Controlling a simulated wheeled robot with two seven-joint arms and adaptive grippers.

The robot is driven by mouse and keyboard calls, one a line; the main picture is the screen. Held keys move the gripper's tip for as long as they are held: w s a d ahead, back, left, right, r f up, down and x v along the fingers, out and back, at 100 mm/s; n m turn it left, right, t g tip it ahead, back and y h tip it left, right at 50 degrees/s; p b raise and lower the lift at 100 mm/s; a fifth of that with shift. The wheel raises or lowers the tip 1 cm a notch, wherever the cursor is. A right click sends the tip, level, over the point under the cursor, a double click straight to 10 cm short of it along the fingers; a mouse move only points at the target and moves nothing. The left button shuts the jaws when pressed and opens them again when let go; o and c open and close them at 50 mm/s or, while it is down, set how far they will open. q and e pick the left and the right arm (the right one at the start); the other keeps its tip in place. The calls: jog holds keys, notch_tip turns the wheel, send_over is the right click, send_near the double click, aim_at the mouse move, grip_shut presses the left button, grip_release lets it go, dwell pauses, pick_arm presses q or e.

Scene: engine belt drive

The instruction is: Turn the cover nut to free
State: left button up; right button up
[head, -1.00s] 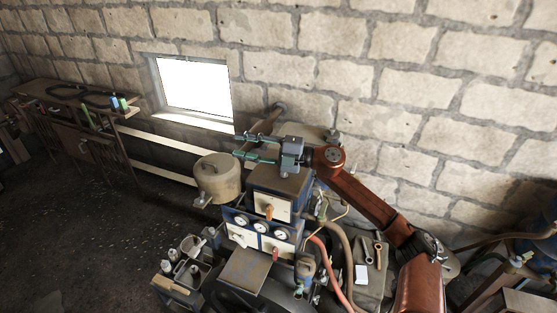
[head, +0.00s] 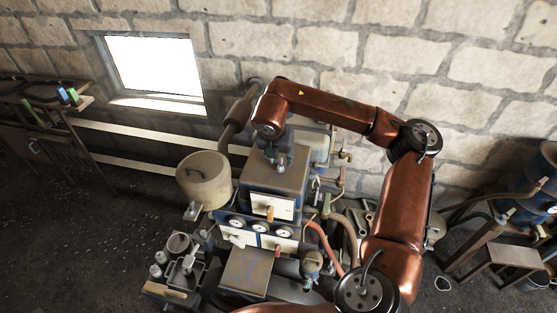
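The engine block (head: 275,175) is a dark blue box with a brownish flat top, in the middle of the head view. My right gripper (head: 278,160) points down over the top of this box, near its back edge. Its fingers look small and dark, with greenish tips; I cannot tell the gap between them or whether they touch anything. I cannot make out a cover nut; it may be hidden beneath or behind the gripper. My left gripper is not in view.
A beige round tank (head: 204,182) stands left of the box. Gauges (head: 259,227) and a pale plate are on its front. Pipes and a red hose (head: 325,245) lie to its right. A tool tray (head: 178,268) is at the lower left. A stone wall is behind.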

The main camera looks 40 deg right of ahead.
aim_at(281, 165)
jog(key=p+x, duration=0.1)
jog(key=x, duration=0.2)
jog(key=shift+w+d+f, duration=0.1)
jog(key=shift+w+f, duration=0.15)
jog(key=shift+f, duration=0.4)
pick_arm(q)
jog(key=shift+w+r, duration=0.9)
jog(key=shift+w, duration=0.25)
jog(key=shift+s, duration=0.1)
pick_arm(e)
jog(key=shift+c, duration=0.2)
jog(key=c, duration=0.5)
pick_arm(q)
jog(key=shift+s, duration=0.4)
pick_arm(e)
grip_shut()
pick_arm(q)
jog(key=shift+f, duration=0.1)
pick_arm(e)
jog(key=shift+d, duration=0.1)
